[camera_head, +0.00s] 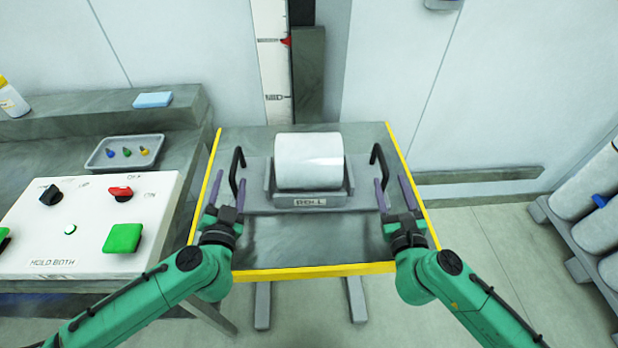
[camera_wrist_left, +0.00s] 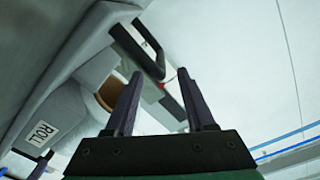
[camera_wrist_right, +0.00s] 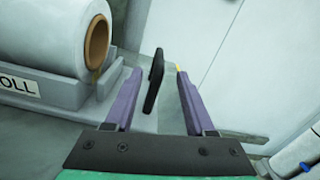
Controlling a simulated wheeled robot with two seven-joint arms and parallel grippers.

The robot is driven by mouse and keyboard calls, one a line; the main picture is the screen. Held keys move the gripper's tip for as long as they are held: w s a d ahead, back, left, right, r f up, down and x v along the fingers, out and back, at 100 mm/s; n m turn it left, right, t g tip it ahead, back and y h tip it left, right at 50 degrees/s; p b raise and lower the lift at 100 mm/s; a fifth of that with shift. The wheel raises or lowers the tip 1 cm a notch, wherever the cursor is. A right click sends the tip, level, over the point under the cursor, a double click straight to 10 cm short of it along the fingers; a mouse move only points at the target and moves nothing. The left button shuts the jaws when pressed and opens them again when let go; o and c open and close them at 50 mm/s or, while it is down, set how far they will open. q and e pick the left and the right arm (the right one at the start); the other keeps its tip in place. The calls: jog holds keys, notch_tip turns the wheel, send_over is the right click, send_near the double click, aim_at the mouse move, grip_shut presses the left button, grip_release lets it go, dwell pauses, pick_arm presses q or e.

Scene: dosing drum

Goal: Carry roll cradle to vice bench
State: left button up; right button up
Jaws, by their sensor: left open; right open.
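The roll cradle (camera_head: 310,198) is a grey tray labelled ROLL, holding a white roll (camera_head: 309,161). It rests on a grey table with a yellow edge (camera_head: 310,271). It has a black handle on its left (camera_head: 237,171) and one on its right (camera_head: 379,165). My left gripper (camera_head: 228,193) is open beside the left handle; in the left wrist view that handle (camera_wrist_left: 140,48) shows beyond and between the fingers. My right gripper (camera_head: 394,193) is open beside the right handle, which shows between its fingers in the right wrist view (camera_wrist_right: 153,82). The vice bench cannot be identified.
At left stands a white control panel (camera_head: 85,225) with green buttons and red and black knobs. Behind it are a small tray (camera_head: 124,152) and a blue block (camera_head: 152,100). More rolls (camera_head: 585,185) lie on a rack at right. Open floor shows right of the table.

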aim_at(237, 150)
pick_arm(q)
jog(key=w, duration=0.7)
jog(key=shift+w+a, duration=0.15)
jog(key=shift+w, duration=0.2)
pick_arm(e)
jog(key=w, duration=0.7)
jog(key=shift+w+a, duration=0.25)
jog(key=shift+w, duration=0.1)
pick_arm(q)
jog(key=shift+s, duration=0.1)
jog(key=shift+c, duration=0.3)
pick_arm(e)
jog(key=shift+s, duration=0.1)
jog(key=shift+c, duration=0.3)
pick_arm(q)
grip_shut()
pick_arm(e)
grip_shut()
pick_arm(q)
jog(key=shift+a, duration=0.1)
